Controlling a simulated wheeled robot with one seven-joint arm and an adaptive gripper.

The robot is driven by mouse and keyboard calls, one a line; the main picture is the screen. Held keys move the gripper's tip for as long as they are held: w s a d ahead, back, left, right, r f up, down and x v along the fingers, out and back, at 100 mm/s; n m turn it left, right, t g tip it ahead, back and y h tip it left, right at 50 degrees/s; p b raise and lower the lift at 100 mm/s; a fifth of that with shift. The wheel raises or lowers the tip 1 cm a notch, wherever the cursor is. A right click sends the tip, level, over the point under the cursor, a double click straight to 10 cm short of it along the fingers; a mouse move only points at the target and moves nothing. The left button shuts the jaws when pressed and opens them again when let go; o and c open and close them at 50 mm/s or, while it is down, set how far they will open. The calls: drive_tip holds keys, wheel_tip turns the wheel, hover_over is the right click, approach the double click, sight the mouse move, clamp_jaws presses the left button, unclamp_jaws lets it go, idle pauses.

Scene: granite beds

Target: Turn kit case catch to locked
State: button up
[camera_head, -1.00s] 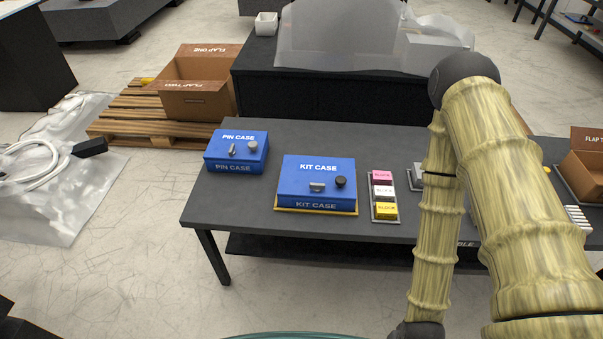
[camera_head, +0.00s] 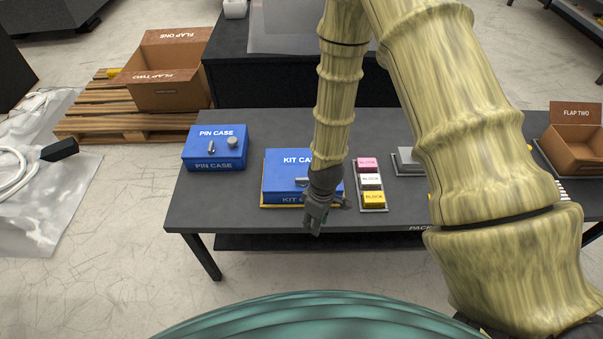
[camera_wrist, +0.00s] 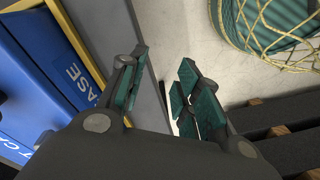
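The blue kit case (camera_head: 279,170) sits on its yellow-edged base on the dark table, lid closed. Its silver catch lever (camera_head: 301,182) shows just left of my wrist and looks roughly level. The case's dark knob is hidden behind my arm. My gripper (camera_head: 314,226) hangs in front of the kit case's right front part, pointing down near the table's front edge. In the wrist view the kit case (camera_wrist: 42,85) lies at the left, and my gripper (camera_wrist: 158,95) has its green-padded fingers spread with nothing between them.
The blue pin case (camera_head: 215,148) stands to the left. A tray with pink, white and yellow blocks (camera_head: 371,182) stands close on the right. An open carton (camera_head: 165,85) lies on a pallet at the back left. The front table strip (camera_head: 225,218) is clear.

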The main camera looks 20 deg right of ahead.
sight(303, 178)
drive_tip(key=w+r+n+h+p, duration=0.1)
drive_tip(key=w+r+n, duration=0.5)
drive_tip(key=w+r, duration=0.85)
drive_tip(key=shift+s+d+f+p, duration=0.1)
drive_tip(key=shift+s+f+p, duration=0.2)
drive_tip(key=shift+f, duration=1.3)
drive_tip(key=shift+s+f+p, duration=0.1)
drive_tip(key=shift+f+p, duration=0.35)
drive_tip(key=shift+f, duration=1.15)
drive_tip(key=shift+s+d+f+p, duration=0.15)
drive_tip(key=shift+f+p, duration=0.2)
drive_tip(key=shift+f, duration=1.25)
drive_tip(key=shift+a, duration=0.1)
clamp_jaws()
